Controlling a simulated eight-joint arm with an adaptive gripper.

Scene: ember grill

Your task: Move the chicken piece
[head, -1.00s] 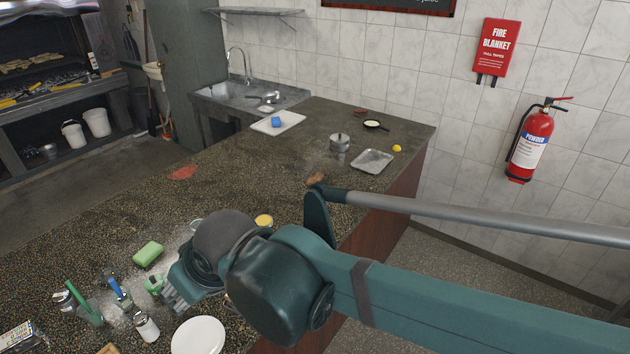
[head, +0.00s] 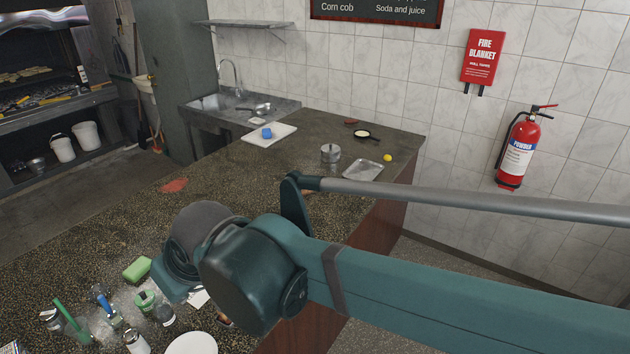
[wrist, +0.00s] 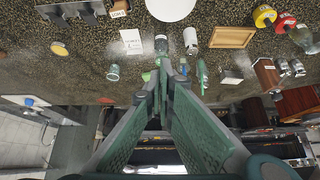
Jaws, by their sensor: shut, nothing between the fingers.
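My gripper (wrist: 163,66) is shut and empty, its fingertips together in the wrist view above the dark speckled counter (head: 110,225). In the head view my arm hides the fingers. I cannot pick out the chicken piece for certain. Pale pieces lie on the grill (head: 22,75) at the far left, too small to name. A small brown thing (head: 308,193) on the counter is mostly hidden behind my arm. A flat reddish patch (head: 174,185) lies on the counter's left side.
Near the gripper are a green sponge (head: 137,269), jars, bottles and a white plate (head: 192,344). Farther back stand a pot (head: 330,153), a metal tray (head: 363,171) and a white board (head: 270,134). The middle of the counter is fairly clear.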

